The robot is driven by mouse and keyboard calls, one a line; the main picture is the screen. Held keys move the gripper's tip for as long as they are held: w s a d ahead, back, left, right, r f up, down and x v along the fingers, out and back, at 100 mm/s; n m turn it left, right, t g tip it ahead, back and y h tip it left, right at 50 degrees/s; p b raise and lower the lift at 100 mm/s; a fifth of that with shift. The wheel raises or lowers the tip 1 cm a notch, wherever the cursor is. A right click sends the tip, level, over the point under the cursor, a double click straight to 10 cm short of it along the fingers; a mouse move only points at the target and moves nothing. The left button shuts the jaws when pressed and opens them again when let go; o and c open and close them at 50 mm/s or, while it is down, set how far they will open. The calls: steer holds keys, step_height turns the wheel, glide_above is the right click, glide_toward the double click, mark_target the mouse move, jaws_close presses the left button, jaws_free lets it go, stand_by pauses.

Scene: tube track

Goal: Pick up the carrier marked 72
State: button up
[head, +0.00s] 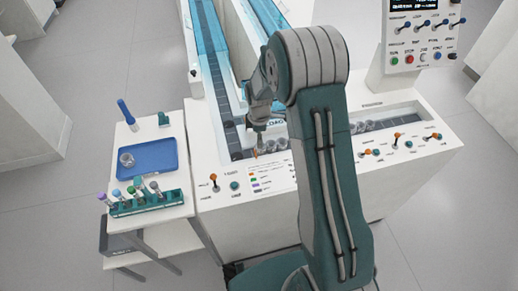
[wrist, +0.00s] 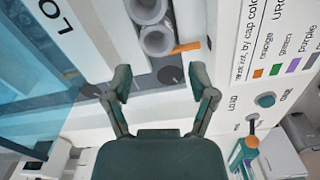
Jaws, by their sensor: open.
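Several grey round carriers stand in the track channel; one (head: 355,128) shows right of my arm in the head view. In the wrist view two pale ring-shaped carriers (wrist: 158,41) show at the top, beyond my fingertips. No number 72 is readable in either view, so I cannot tell which carrier bears it. My gripper (wrist: 161,82) is open and empty, pointing down at the track. A dark round piece (wrist: 169,75) lies between its fingers, below them. In the head view my gripper (head: 259,139) is over the near left part of the channel, partly hidden by my arm.
A blue tray (head: 148,160) and a teal tube rack (head: 148,203) with several capped tubes stand on the left side table. Blue covers (head: 210,45) line the track. Switches (head: 371,152) stick up along the front panel. A control panel (head: 424,30) rises at right.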

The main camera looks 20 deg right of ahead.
steer(key=shift+d+f, duration=0.2)
steer(key=shift+f, duration=0.5)
steer(key=f, duration=0.4)
steer(key=shift+w+a+f, duration=0.2)
steer(key=shift+a+f, duration=0.05)
steer(key=shift+f, duration=0.15)
steer(key=c, duration=0.6)
